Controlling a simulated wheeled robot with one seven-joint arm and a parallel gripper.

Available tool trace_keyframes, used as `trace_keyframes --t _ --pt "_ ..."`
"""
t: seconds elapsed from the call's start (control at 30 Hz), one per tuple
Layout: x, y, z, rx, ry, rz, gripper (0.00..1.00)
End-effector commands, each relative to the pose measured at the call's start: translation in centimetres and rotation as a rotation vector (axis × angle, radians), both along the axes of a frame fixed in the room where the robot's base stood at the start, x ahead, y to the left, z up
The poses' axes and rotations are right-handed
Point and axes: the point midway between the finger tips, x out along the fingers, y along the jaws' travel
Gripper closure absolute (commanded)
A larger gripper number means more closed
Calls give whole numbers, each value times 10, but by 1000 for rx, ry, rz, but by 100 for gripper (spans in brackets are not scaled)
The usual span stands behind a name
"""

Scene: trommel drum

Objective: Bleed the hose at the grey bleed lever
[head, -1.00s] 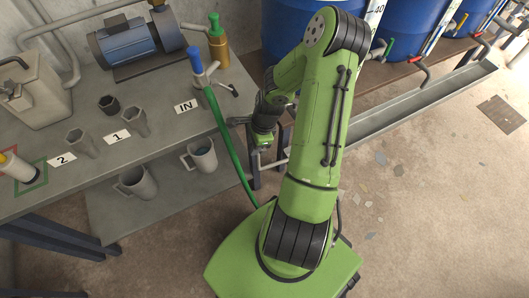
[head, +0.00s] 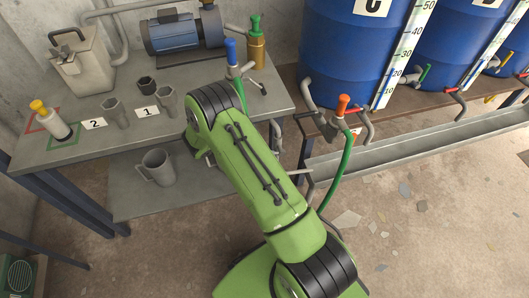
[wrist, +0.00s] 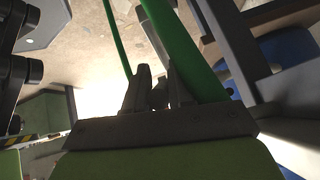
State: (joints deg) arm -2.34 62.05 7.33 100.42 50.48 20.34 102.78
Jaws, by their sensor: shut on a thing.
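In the head view, the green hose (head: 341,170) hangs from an orange-topped coupling (head: 342,106) at the outlet of drum C and runs down behind my arm. A blue-topped coupling (head: 231,52) stands at the bench inlet. A short grey lever (head: 259,87) juts out beside it; I take it for the bleed lever. My arm hides my gripper in the head view. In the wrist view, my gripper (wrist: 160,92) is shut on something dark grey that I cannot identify. Green hose (wrist: 118,40) runs close to the fingers, and a grey bar (wrist: 157,28) lies beyond them.
The bench (head: 190,122) carries a blue pump (head: 185,34), a grey can (head: 82,65), several grey cups and a yellow-topped bottle (head: 50,120). A grey mug (head: 157,167) stands on the lower shelf. Blue drum C (head: 345,50) and a long trough (head: 420,142) are at right.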

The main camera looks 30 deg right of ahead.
Motion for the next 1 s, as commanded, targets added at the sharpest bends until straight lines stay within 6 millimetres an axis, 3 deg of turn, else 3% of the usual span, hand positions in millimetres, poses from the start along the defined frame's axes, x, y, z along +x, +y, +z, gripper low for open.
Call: trace_keyframes --t 0.4,1.0 --pt "0 1 -20 -251 77 2 100" --pt "-1 0 -25 -318 101 -1 100"
